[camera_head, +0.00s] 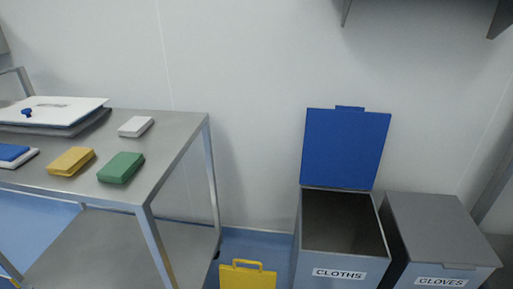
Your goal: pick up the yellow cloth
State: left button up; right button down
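The yellow cloth (71,161) is a folded, flat block lying on the grey metal table (180,150) at the left. A green cloth (121,167) lies just to its right, apart from it. A white cloth (136,127) lies farther back on the same table. Neither of my grippers shows in the head view.
A blue and white item (14,155) lies left of the yellow cloth. A binder or board with papers (50,110) is behind it. On the floor stand an open bin marked CLOTHS (338,273) with a raised blue lid (344,147), a closed GLOVES bin (430,225) and a yellow-handled object (248,276).

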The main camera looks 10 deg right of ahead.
aim_at(76, 157)
jog(key=k, duration=0.85)
